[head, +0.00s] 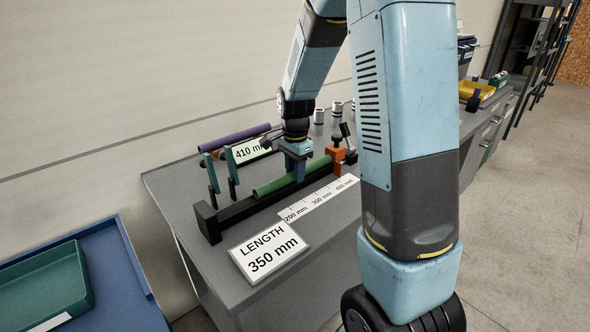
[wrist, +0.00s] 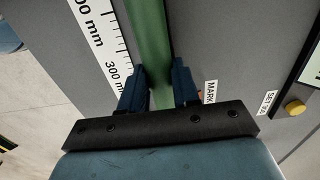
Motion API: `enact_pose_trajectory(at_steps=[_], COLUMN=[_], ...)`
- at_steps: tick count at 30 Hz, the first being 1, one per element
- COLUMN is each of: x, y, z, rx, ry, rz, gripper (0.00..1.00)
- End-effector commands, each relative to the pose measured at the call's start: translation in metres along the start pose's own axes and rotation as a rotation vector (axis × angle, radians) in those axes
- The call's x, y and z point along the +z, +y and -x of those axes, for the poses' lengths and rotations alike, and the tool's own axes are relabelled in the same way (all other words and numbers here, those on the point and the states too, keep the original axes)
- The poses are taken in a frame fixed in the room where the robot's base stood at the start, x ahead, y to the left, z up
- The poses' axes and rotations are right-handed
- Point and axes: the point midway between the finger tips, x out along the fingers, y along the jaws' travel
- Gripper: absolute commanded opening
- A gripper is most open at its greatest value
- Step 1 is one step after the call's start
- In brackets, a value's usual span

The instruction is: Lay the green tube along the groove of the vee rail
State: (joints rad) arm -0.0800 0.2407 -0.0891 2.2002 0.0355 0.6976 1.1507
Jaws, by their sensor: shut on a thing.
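The green tube (head: 276,186) lies lengthwise along the top of the black vee rail (head: 238,207), in line with it. I cannot tell whether it rests fully in the groove or sits slightly above it. In the wrist view the green tube (wrist: 149,35) passes between the two dark blue fingers of my gripper (wrist: 160,82). The groove beneath the tube is mostly hidden.
A ruler strip (head: 318,199) runs beside the rail, with a LENGTH 350 mm card (head: 268,251) in front. An orange stop (head: 337,152) stands at the rail's far end. Behind are teal uprights (head: 210,173), a purple tube (head: 235,137) and several white-topped cylinders (head: 337,108).

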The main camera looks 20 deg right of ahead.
Motion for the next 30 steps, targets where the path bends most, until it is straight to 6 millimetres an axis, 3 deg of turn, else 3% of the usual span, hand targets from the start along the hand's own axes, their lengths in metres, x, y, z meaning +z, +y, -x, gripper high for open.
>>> enact_pose_trajectory(at_steps=[9,19,23,30], x=[0.000,0.000,0.000,0.000], y=[0.000,0.000,-0.001,-0.001], z=[0.000,0.003,0.016,0.062], rx=[0.000,-0.001,-0.002,-0.004], ry=[0.000,0.000,0.001,0.001], rz=[0.000,0.000,0.000,0.000], gripper=[0.59,0.61,0.61,0.61])
